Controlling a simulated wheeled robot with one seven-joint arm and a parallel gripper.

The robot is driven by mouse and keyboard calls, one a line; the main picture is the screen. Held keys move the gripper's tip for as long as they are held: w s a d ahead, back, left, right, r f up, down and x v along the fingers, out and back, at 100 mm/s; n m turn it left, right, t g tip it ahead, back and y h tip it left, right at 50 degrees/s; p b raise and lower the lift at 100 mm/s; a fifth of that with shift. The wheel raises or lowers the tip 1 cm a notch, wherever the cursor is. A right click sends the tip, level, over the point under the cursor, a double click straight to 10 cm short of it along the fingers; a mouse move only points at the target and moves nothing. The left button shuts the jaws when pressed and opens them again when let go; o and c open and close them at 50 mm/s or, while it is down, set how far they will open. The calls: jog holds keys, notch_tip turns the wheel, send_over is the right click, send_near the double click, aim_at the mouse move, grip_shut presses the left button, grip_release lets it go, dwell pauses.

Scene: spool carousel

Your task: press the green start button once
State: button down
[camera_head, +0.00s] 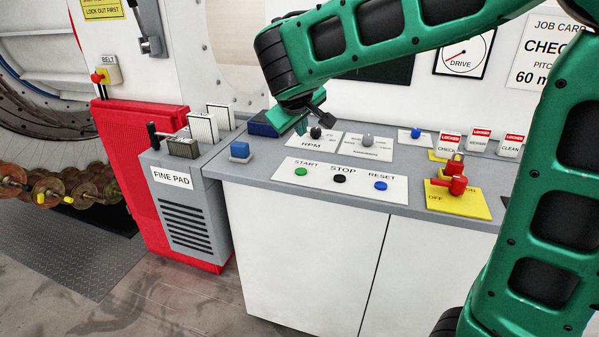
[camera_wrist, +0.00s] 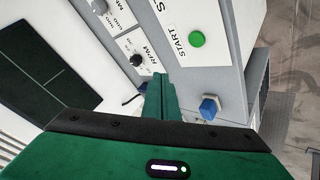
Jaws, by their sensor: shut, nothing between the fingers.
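The green start button (camera_head: 301,172) sits at the left end of a white panel labelled START, STOP and RESET on the grey console top. It also shows in the wrist view (camera_wrist: 197,39), beside its START label. My gripper shows in the wrist view (camera_wrist: 160,80) with its fingers shut and nothing between them. It is above the console near the RPM knob (camera_wrist: 137,60), apart from the green button. In the head view my gripper is over the back left of the console, mostly hidden by my own wrist.
The black STOP button (camera_head: 339,179) and blue RESET button (camera_head: 380,186) share the panel. A blue block (camera_head: 240,151) sits left of it. A red-handled switch on a yellow plate (camera_head: 463,208) is at the right. Red lock tags (camera_head: 480,136) stand behind.

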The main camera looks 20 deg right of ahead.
aim_at(301, 173)
jog(key=shift+f, duration=0.1)
jog(key=shift+f, duration=4.35)
jog(key=shift+f, duration=0.15)
jog(key=shift+s+f, duration=0.1)
jog(key=shift+f, duration=0.1)
jog(key=shift+f, duration=0.35)
jog(key=shift+r, duration=0.8)
